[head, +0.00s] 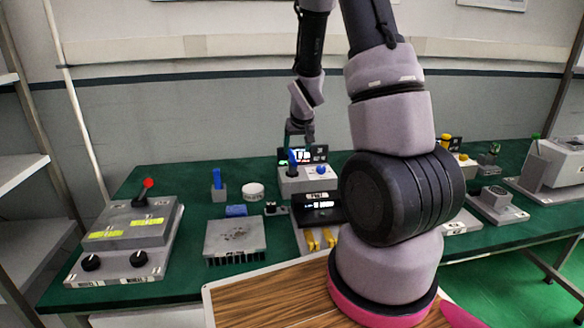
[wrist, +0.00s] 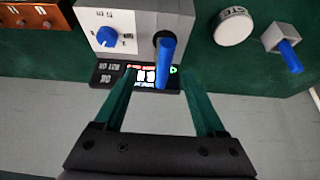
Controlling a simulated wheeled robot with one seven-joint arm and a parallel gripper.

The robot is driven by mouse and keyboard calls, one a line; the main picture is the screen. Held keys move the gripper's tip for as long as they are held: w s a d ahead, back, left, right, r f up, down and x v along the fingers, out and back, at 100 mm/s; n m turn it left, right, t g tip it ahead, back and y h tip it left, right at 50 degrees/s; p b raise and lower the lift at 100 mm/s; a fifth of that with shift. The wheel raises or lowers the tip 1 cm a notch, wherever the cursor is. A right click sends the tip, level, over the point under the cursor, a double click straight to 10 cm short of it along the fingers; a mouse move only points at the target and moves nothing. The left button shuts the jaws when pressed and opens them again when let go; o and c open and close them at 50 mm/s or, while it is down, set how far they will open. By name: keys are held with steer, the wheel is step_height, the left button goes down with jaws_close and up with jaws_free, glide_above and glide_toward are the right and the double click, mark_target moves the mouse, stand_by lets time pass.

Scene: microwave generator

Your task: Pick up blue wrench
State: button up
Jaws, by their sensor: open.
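A blue upright bar (wrist: 167,62) rises from a dark round hole in a grey box (wrist: 130,20); it also shows in the head view (head: 292,158). A second blue bar (wrist: 290,55) stands in a small grey block, left of the box in the head view (head: 217,178). Neither shows a clear wrench shape, so I cannot tell which is the blue wrench. My gripper (wrist: 160,85) is open, its green fingers on either side of the first bar in the wrist view. I cannot tell how deep the bar lies between them. In the head view my gripper (head: 299,132) is above the box.
The box bears a blue knob (wrist: 107,36) and a lit display (wrist: 150,75). A white round container (head: 253,191) stands between the box and the small block. A grey finned plate (head: 235,237) and a red-lever console (head: 125,240) lie on the green table (head: 185,195).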

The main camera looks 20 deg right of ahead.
mark_target(292, 172)
steer(key=x, duration=0.4)
steer(key=shift+w+f, duration=0.1)
steer(key=shift+f, duration=0.1)
steer(key=shift+a+x, duration=0.15)
steer(key=shift+x, duration=1.2)
steer(key=shift+a+x, duration=0.1)
steer(key=shift+x, duration=1.2)
steer(key=shift+w+r, duration=0.1)
steer(key=shift+w, duration=0.05)
jaws_close()
